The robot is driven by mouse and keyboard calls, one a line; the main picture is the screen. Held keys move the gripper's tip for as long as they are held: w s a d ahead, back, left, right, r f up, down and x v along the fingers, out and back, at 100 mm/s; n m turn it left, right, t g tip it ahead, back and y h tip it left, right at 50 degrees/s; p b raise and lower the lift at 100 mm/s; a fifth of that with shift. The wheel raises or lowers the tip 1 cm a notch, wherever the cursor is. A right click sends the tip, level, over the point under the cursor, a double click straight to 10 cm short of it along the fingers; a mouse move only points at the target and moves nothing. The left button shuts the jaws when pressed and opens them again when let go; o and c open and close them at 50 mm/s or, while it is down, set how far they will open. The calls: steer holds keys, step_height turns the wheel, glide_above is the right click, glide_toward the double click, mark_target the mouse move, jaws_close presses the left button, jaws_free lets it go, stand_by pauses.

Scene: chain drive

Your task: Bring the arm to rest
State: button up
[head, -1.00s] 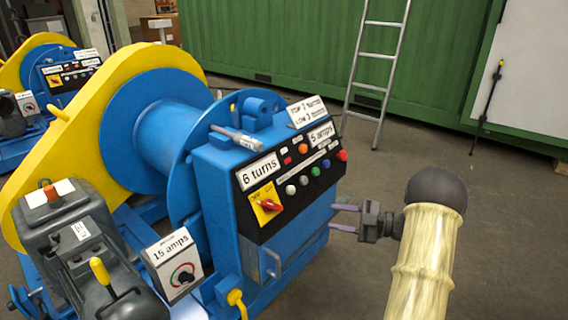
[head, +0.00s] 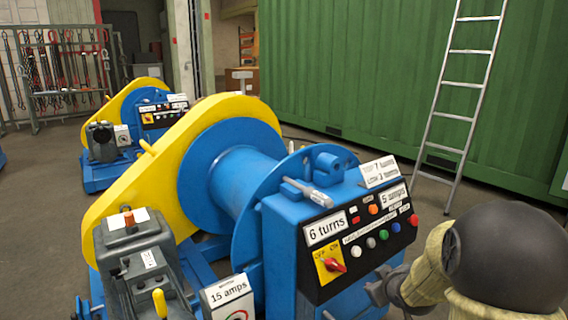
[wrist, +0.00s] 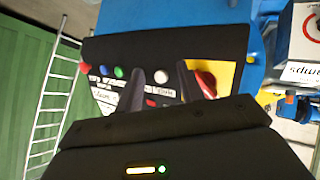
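My arm, in a yellowish sleeve with a dark round joint (head: 510,258), shows at the lower right of the head view. My gripper (head: 374,292) is beside the lower right of the blue winch's control panel (head: 365,243); its fingers are partly hard to see there. In the wrist view my gripper (wrist: 160,82) has its two dark fingers apart with nothing between them. Beyond them is the panel (wrist: 165,50) with its coloured buttons and the red switch (wrist: 205,84) on a yellow plate. I cannot tell the exact gap to the panel.
The blue winch drum (head: 238,185) with its yellow guard (head: 130,187) fills the middle. A grey lever box (head: 135,250) stands at its front left. A ladder (head: 463,90) leans on the green container (head: 350,65). Floor (head: 430,205) is open between winch and container.

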steer(key=s+a+f+m+g, duration=0.2)
steer(key=s+a+m+g, duration=0.15)
steer(key=s, duration=0.75)
steer(key=s+a+f+m+g, duration=0.2)
steer(key=s+a+g, duration=0.25)
steer(key=s, duration=0.65)
steer(key=w+p+v, duration=0.3)
steer(key=p+v, duration=1.4)
steer(key=p, duration=0.1)
steer(key=w+r+p+v, duration=0.1)
steer(key=w+p+v, duration=0.3)
steer(key=p+v, duration=1.4)
steer(key=shift+w+a+r, duration=0.25)
steer(key=shift+a+r, duration=0.2)
steer(key=shift+r, duration=0.05)
steer(key=shift+w, duration=0.1)
